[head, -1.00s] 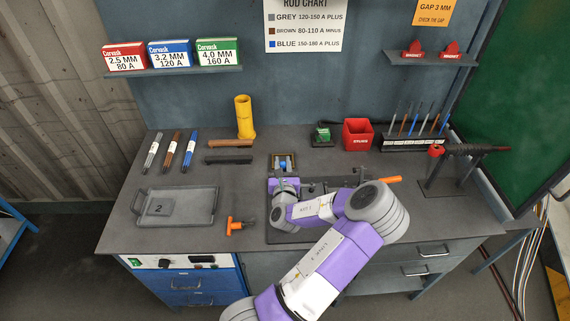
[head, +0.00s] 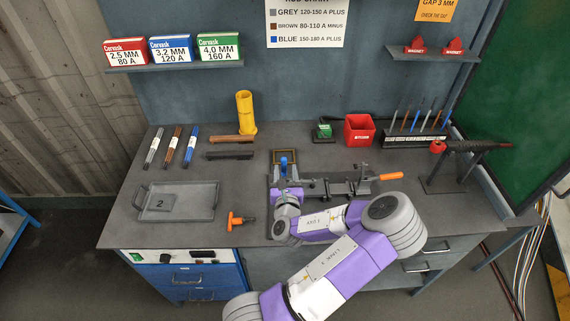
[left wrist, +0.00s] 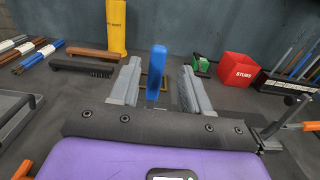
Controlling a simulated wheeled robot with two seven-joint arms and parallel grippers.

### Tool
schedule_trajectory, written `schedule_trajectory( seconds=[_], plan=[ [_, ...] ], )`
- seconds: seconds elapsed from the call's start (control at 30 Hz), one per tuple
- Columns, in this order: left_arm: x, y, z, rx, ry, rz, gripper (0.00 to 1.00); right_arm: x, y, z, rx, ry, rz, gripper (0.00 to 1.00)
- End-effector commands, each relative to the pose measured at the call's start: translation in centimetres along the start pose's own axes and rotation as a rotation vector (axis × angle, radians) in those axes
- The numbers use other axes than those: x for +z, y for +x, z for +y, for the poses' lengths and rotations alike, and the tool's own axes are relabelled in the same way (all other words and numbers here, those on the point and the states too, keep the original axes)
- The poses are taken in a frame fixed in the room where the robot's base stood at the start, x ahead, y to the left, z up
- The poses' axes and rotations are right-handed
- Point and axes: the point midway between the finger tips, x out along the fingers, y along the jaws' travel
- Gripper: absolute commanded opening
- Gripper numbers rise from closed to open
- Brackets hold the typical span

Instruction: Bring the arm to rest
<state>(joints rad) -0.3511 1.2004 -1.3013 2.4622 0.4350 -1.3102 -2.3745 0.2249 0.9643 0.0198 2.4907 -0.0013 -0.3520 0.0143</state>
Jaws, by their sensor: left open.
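My left gripper (head: 286,172) is over the middle of the workbench (head: 330,160), at the left end of a dark metal fixture (head: 340,187). In the left wrist view its two grey fingers (left wrist: 158,88) are spread apart. A blue upright handle (left wrist: 157,72) shows between and beyond them, with a brass-coloured frame behind it. In the head view the blue handle (head: 284,164) stands just beyond the fingertips. I see nothing gripped. My purple and white arm hides the front of the fixture. My right gripper is not in view.
An orange-handled tool (head: 240,221) and a grey tray (head: 178,202) lie to the left. A yellow tube (head: 246,113), a red box (head: 359,130) and a rod rack (head: 413,138) stand at the back. A torch on a stand (head: 455,160) is at the right.

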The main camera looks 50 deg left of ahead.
Motion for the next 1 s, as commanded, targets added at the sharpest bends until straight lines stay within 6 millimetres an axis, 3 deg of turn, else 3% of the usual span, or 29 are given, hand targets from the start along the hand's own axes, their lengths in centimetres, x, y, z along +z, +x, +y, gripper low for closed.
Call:
schedule_trajectory(
  seconds=[0.2,0.83,1.0],
  plan=[
    [0.0,-1.9,-0.1,-0.002,0.0,0.0,0.47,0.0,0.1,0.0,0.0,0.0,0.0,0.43],
    [-0.1,-2.0,-0.1,-0.003,-0.007,0.003,0.47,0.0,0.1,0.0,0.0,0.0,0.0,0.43],
    [-2.1,-2.1,-2.2,-0.02,-0.201,0.104,0.47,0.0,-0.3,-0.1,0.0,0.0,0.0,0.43]
  ],
)
